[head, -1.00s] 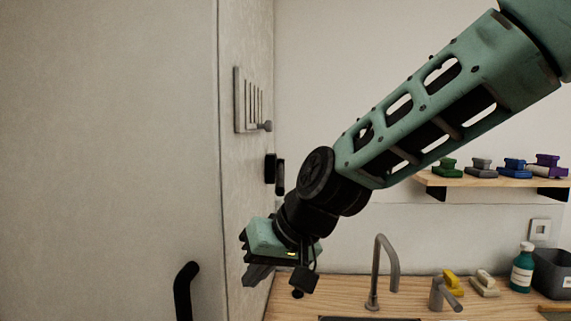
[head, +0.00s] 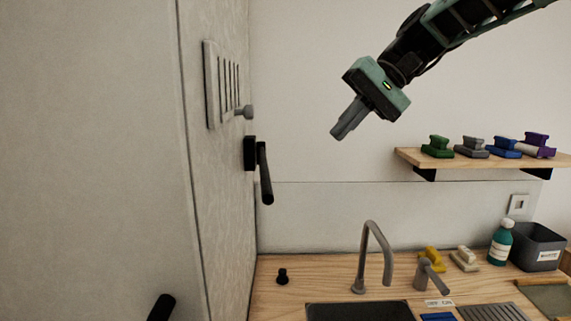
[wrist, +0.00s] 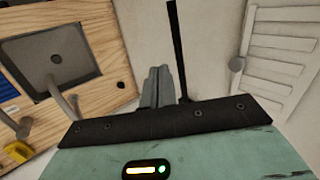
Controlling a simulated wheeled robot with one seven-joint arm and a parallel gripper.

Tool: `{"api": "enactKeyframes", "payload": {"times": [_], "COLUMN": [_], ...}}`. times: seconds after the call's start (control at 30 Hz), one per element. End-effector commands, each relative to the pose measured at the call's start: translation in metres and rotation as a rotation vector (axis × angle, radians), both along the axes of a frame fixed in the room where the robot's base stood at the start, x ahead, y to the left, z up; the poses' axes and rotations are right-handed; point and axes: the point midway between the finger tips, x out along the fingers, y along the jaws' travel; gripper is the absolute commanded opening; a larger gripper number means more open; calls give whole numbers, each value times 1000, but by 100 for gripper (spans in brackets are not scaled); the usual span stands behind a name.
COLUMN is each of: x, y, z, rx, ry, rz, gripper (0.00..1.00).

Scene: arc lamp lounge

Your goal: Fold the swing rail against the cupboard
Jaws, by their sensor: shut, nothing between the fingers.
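The swing rail (head: 265,173) is a black bar on a black mount, fixed to the textured light side face left of the sink. In the head view its bar stands out from that face and its end points toward me and down. In the wrist view the rail (wrist: 176,40) is a thin black bar right of my fingers. My gripper (head: 338,133) is shut and empty, up and to the right of the rail, with wall visible between them. Its grey fingers also show in the wrist view (wrist: 157,88). The cupboard is probably the tall pale unit (head: 90,150) at left.
A slatted grey panel (head: 212,85) with a round knob (head: 245,112) sits above the rail. Below are a wooden counter (head: 275,300), a tall tap (head: 377,250) and a sink. A shelf (head: 415,158) with several coloured blocks is at right. A black handle (head: 161,307) is at lower left.

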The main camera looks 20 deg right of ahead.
Motion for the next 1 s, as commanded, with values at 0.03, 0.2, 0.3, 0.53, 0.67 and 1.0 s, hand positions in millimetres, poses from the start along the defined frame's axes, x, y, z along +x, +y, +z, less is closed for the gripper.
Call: {"api": "enactKeyframes", "payload": {"times": [0.03,0.2,0.3,0.53,0.67,1.0], "x": [0,6,9,18,23,27], "y": [5,24,38,69,86,99], "z": [-4,-26,-42,-70,-74,-80], "rx": [1,1,-1,-2,-3,-3], "ry": [4,7,9,7,5,2], "rz": [4,5,6,7,6,3], "gripper": [0,0,0,0,0,0]}}
